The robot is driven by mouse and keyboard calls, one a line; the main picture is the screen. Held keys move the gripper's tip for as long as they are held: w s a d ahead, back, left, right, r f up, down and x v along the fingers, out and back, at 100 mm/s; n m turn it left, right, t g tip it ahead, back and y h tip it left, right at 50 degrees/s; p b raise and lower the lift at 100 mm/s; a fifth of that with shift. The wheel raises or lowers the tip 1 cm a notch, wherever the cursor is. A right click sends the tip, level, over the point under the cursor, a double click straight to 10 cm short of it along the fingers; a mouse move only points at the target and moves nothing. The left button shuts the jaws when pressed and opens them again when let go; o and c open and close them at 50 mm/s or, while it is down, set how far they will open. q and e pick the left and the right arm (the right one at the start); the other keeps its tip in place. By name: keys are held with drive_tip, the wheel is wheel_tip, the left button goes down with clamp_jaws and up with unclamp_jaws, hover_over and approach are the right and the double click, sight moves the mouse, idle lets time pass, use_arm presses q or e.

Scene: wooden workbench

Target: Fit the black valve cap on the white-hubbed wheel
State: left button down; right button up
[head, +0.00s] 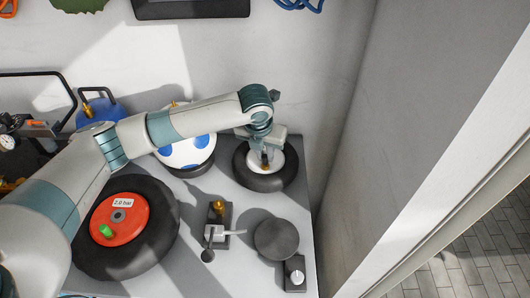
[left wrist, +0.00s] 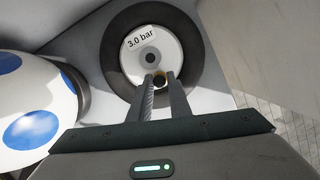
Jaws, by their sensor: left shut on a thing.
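The white-hubbed wheel (head: 267,180) is a black tyre lying flat at the far right of the bench. In the left wrist view its white hub (left wrist: 167,53) carries a "3.0 bar" label. My left gripper (head: 266,160) points down over the near part of this hub. My right gripper is out of view.
A red-hubbed wheel (head: 120,222) with a green cap (head: 105,231) lies at the left. A blue-spotted white ball (head: 188,151) stands close left of the white-hubbed wheel. A brass-knobbed fixture (head: 219,222), a dark disc (head: 277,239) and a small block (head: 295,275) stand in front.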

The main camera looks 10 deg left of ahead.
use_arm(q)
drive_tip(key=shift+f, duration=0.3)
idle(0.4)
drive_tip(key=c, duration=1.1)
unclamp_jaws()
drive_tip(key=shift+r+p, duration=0.1)
drive_tip(key=shift+p, duration=0.25)
drive_tip(key=shift+r+p, duration=4.45)
drive_tip(key=shift+p, duration=0.05)
drive_tip(key=shift+f, duration=0.1)
